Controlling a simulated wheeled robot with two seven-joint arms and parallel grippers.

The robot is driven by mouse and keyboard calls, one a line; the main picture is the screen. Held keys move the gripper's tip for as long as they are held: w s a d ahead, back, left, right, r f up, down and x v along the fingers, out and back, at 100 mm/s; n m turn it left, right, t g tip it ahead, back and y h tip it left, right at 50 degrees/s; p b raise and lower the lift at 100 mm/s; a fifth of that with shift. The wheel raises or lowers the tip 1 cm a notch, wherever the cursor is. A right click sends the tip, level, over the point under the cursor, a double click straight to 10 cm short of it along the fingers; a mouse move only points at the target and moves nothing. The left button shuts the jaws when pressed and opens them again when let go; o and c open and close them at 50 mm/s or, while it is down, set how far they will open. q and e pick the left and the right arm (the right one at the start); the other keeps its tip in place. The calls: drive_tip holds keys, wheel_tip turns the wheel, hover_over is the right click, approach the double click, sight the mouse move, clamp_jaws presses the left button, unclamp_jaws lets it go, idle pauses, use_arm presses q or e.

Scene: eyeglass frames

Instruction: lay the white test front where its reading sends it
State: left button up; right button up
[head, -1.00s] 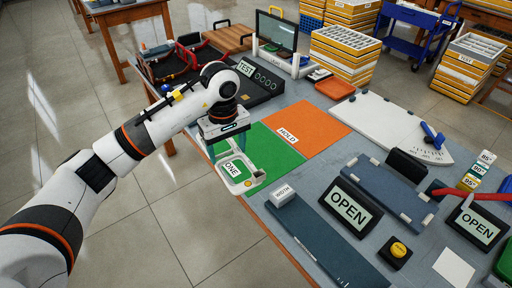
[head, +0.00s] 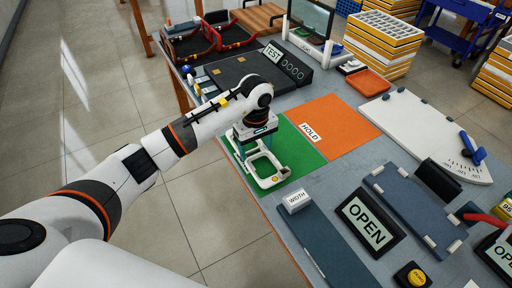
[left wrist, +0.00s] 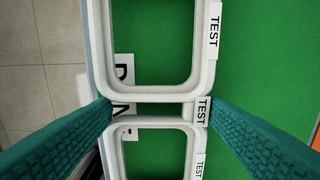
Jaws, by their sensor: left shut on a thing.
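The white test front (head: 284,173) is a pale frame with two rounded openings. In the left wrist view, the white front (left wrist: 152,97) carries several TEST tags along one side. My left gripper (head: 254,150) is shut on its bridge, with the green fingers (left wrist: 160,112) on either side. The front is over the green mat (head: 306,152), near the table's left edge. Whether it touches the mat is unclear. The mat's white label (left wrist: 124,70) shows partly through and beside the front, its lettering partly covered. My right gripper is not in view.
The orange HOLD mat (head: 338,122) adjoins the green one and is empty. A dark box with a TEST display (head: 284,64) stands behind. A WIDTH gauge (head: 322,240), a display reading OPEN (head: 366,222) and a white graduated board (head: 425,135) stand to the right.

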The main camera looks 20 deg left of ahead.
use_arm(q)
drive_tip(key=shift+f, duration=0.5)
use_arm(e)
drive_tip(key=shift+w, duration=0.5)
use_arm(q)
drive_tip(key=shift+f, duration=0.2)
drive_tip(key=o, duration=0.8)
drive_tip(key=shift+r, duration=0.1)
drive_tip(key=shift+c, duration=0.2)
drive_tip(key=shift+o, duration=1.1)
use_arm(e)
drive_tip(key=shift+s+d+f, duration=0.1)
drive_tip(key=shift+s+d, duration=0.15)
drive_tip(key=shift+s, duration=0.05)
use_arm(q)
drive_tip(key=shift+r, duration=0.2)
wheel_tip(320, 180, up, 12)
drive_tip(key=b, duration=0.1)
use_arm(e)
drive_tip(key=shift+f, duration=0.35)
